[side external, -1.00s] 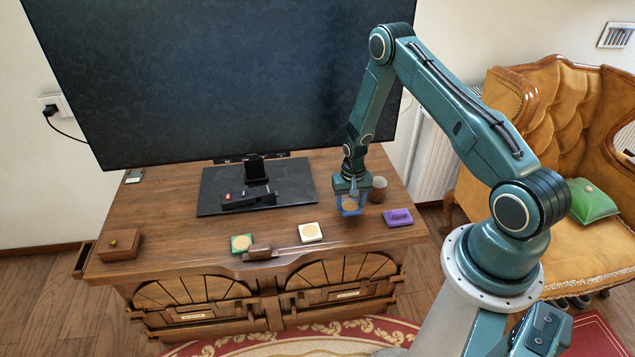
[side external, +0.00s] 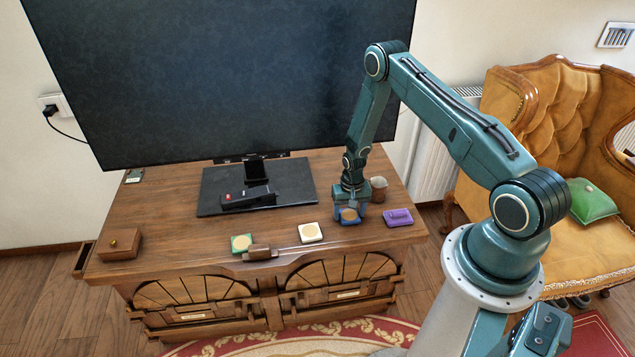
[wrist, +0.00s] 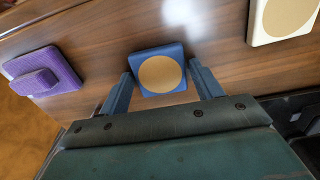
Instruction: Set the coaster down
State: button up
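The blue coaster (wrist: 161,70), square with a tan round centre, lies flat at the tabletop in the side view (side external: 349,216), near the front right of the wooden cabinet (side external: 150,215). My gripper (side external: 349,209) points down over it. In the wrist view my gripper's two fingers (wrist: 160,72) stand on either side of the coaster, close against its edges. The gripper looks shut on it. Whether its underside fully rests on the wood is hidden.
A purple block (side external: 398,217) lies to the right, and a cup (side external: 378,188) stands just behind my gripper. A white coaster (side external: 311,232) and a green coaster (side external: 241,243) lie to the left. The large screen's black stand (side external: 215,190) is behind them.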

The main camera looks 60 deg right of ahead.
aim_at(349, 215)
jog(key=shift+o, duration=0.9)
notch_tip(349, 215, up, 12)
jog(key=shift+r, duration=0.2)
dwell(0.7)
